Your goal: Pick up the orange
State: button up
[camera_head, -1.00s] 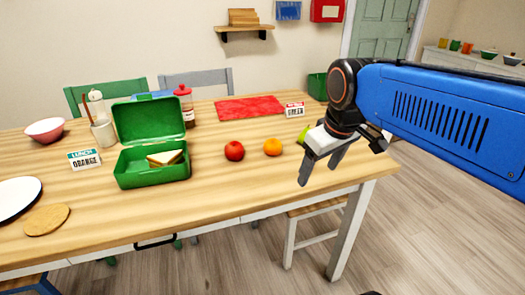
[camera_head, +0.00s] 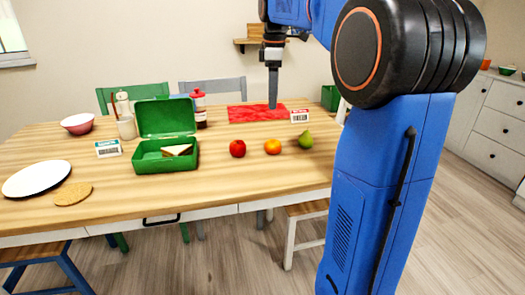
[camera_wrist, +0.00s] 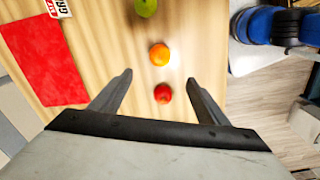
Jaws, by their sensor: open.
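The orange (camera_head: 272,146) rests on the wooden table between a red apple (camera_head: 237,148) on its left and a green pear (camera_head: 305,139) on its right. In the wrist view the orange (camera_wrist: 159,54) lies beyond the fingertips, with the apple (camera_wrist: 163,93) nearer and the pear (camera_wrist: 146,7) at the top edge. My gripper (camera_wrist: 158,82) is open and empty, its two fingers spread to either side.
A green lunchbox (camera_head: 139,164) holding a sandwich (camera_head: 177,150) stands open left of the apple. A red mat (camera_head: 240,114), a sign (camera_head: 299,116) and a sauce bottle (camera_head: 199,110) are behind. A white plate (camera_head: 36,179) lies at left. Table in front of the fruit is clear.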

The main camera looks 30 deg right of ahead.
send_over(273, 141)
jog(key=f, duration=1.1)
jog(key=shift+w+a+f, duration=0.2)
jog(key=shift+w+f, duration=0.15)
jog(key=shift+f, duration=0.05)
jog(key=shift+s+d+f, duration=0.1)
jog(key=shift+s+f, duration=0.1)
jog(key=shift+f, duration=1.15)
jog(key=shift+s+d+f, duration=0.1)
jog(key=shift+s+f, duration=0.05)
jog(key=shift+f, duration=1.2)
jog(key=c, duration=1.2)
